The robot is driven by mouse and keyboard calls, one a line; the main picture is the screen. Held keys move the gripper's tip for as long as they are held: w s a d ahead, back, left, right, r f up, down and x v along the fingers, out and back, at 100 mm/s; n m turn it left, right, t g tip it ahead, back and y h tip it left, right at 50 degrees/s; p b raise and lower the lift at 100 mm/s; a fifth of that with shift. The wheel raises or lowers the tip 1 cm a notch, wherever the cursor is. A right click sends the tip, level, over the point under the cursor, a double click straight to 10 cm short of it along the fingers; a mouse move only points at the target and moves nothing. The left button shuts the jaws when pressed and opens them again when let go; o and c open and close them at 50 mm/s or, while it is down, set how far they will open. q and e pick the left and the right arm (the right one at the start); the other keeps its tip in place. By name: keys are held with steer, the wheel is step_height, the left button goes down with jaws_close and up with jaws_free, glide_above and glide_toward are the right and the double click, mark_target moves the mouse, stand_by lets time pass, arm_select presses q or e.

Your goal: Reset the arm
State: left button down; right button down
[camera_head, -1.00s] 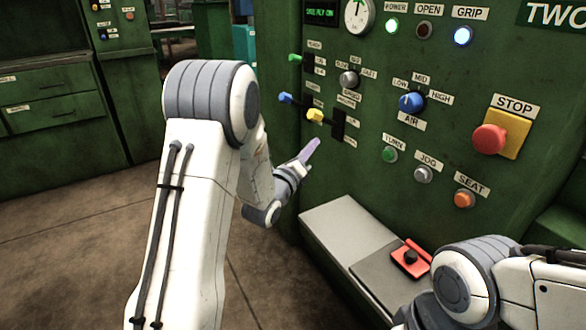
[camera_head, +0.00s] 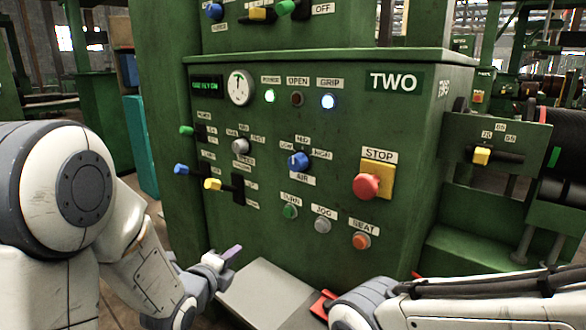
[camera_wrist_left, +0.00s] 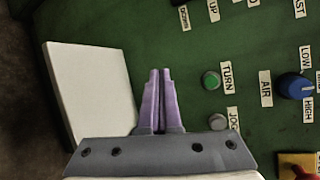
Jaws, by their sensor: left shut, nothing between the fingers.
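My left arm comes in from the left in the head view. Its gripper (camera_head: 233,252) is low in front of the green control panel, near the grey ledge. Its purple fingers are together and empty. They also show in the left wrist view (camera_wrist_left: 160,75), left of the green TURN button (camera_wrist_left: 211,80). My right arm crosses the lower right of the head view, and its gripper is not visible.
The panel (camera_head: 310,235) carries blue (camera_head: 181,169) and yellow (camera_head: 212,184) levers, a blue AIR knob (camera_head: 299,161) and a red STOP button (camera_head: 367,187). The grey ledge (camera_head: 265,290) juts out below. A red part (camera_head: 322,303) sits beside my right arm.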

arm_select(q)
steer(key=s+d+f+n+g, duration=0.4)
steer(key=s+d+n+g, duration=0.4)
steer(key=s, duration=0.3)
steer(key=s+d+n+g+y, duration=0.2)
steer(key=s+n+g, duration=0.5)
steer(key=s, duration=1.4)
step_height(320, 180, up, 35)
steer(key=n+p, duration=0.1)
steer(key=p, duration=3.3)
steer(key=shift+f+t, duration=0.15)
steer(key=shift+t, duration=0.15)
